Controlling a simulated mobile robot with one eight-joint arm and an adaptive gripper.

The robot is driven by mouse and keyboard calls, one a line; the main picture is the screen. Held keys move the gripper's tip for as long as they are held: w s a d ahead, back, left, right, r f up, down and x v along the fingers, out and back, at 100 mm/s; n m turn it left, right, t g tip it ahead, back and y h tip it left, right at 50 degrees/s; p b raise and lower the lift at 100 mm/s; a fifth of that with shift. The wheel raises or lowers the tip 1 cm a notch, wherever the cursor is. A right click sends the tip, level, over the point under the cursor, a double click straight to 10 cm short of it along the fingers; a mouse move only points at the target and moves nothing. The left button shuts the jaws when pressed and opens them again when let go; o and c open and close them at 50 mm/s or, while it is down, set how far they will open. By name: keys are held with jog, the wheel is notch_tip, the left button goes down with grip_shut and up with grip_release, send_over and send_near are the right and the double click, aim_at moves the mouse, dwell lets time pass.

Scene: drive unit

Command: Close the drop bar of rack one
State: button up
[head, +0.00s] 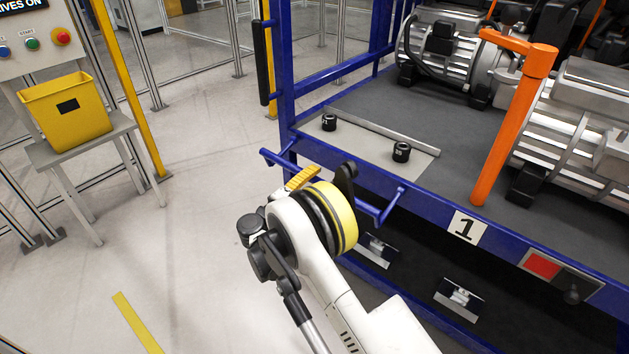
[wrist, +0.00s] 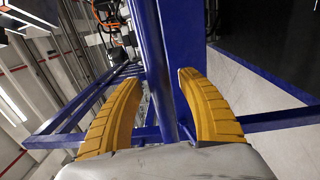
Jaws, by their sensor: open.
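Rack one is a blue frame with a grey deck (head: 375,103) and a white label "1" (head: 467,226) on its front edge. An orange bar (head: 506,128) stands upright and slightly tilted on the deck, with a bent top end; I cannot tell for sure that it is the drop bar. A blue rail (head: 392,206) sticks out from the rack's front. My gripper (head: 322,181) is at this rail and hides its middle. In the wrist view my gripper (wrist: 152,92) has its yellow fingers apart, with a blue bar (wrist: 163,65) between them; contact is not clear.
Silver motors (head: 440,65) sit on the deck, with two small black weights (head: 401,152) near its front. A red and black plate (head: 541,265) is on the front edge. A yellow bin (head: 66,110) stands on a table at left.

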grip_shut()
jog(key=shift+r+p, duration=0.25)
jog(key=shift+p, duration=0.05)
